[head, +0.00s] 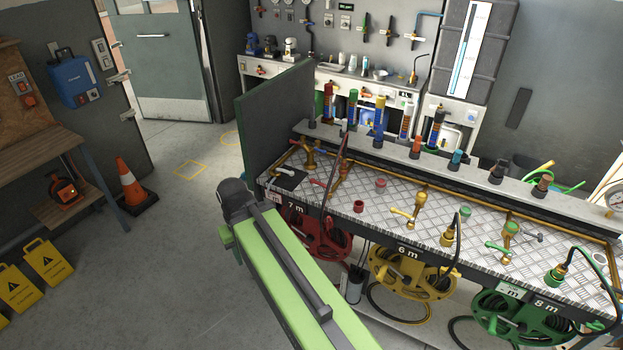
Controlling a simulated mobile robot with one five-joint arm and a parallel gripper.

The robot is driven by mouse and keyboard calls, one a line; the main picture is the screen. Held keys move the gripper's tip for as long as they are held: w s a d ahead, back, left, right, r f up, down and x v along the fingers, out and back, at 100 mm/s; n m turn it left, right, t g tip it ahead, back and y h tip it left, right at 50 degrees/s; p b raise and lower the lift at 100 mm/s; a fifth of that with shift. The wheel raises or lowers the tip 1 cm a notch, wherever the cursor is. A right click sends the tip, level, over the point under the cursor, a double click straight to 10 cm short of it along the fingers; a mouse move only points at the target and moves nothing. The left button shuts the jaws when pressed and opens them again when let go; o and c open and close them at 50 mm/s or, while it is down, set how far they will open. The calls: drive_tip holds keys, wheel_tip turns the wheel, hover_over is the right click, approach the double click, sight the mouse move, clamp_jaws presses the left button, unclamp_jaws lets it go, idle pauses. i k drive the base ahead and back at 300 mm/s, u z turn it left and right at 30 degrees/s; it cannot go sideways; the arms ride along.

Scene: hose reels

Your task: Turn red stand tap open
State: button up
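The red stand tap looks to be the brass tap (337,180) with a small red lever (318,183), at the left part of the metal-plated bench. A dark hose passes close to it, and the lever's exact angle is hard to read at this size. The red hose reel (318,236), by the 7 m label, hangs below the bench front. My green and dark grey arm reaches up from the bottom edge, left of the bench, and covers part of the reel. My gripper does not show.
The bench (390,187) also carries a yellow stand tap (420,202) and a green one (510,229). Yellow (411,272) and green (520,316) reels hang below. A green panel (273,115) closes the bench's left end. Floor left of my arm is clear; a traffic cone (131,184) stands farther left.

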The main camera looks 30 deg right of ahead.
sight(313, 180)
drive_tip(key=u, duration=0.2)
drive_tip(key=i, duration=1.2)
drive_tip(key=u, duration=0.6)
